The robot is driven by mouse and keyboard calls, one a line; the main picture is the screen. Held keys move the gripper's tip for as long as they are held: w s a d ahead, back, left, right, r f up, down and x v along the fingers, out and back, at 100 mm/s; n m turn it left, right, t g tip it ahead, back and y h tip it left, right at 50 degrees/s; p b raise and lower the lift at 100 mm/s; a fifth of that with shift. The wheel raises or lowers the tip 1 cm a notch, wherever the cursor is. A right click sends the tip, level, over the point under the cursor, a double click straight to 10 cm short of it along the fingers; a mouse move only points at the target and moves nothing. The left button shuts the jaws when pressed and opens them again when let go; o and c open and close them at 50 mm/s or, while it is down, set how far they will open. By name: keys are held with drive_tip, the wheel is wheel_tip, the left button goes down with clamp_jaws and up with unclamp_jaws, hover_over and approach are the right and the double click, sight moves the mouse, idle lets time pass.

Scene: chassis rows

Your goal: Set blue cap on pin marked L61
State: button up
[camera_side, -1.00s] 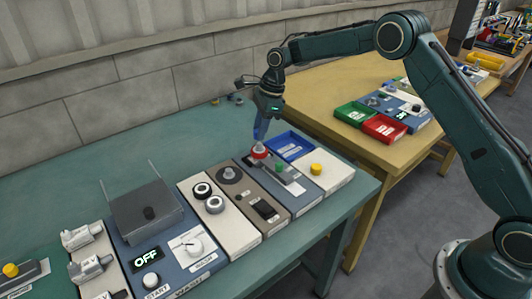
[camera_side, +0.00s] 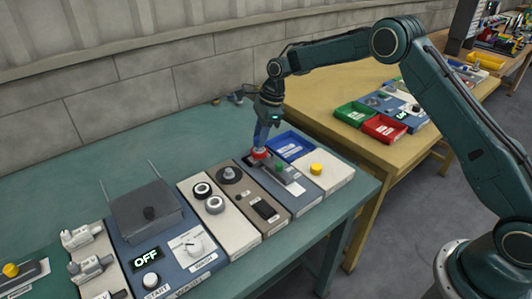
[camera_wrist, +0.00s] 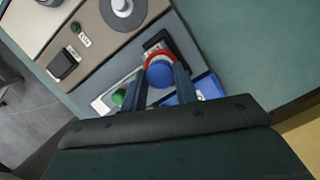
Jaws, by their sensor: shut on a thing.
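My gripper (camera_side: 260,146) points down over the blue-grey panel near the right end of the row. In the wrist view its two fingers (camera_wrist: 160,78) are shut on a round blue cap (camera_wrist: 160,73). A red ring (camera_wrist: 158,54) shows as an arc around the cap's far side. In the side view the red ring (camera_side: 260,154) sits right under the fingertips, and I cannot make out the blue cap there. Whether the cap touches anything below is hidden. The pin under it is hidden, and I cannot read a mark L61.
A green cap (camera_side: 281,168) stands on a grey strip close to my gripper. A blue bin (camera_side: 303,151) lies behind, and a yellow cap (camera_side: 316,168) is on the white panel at right.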

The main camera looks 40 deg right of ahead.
drive_tip(key=o, duration=1)
drive_tip(key=shift+r, duration=0.1)
drive_tip(key=v, duration=1.3)
drive_tip(key=shift+d+r, duration=0.15)
drive_tip(key=shift+r, duration=0.2)
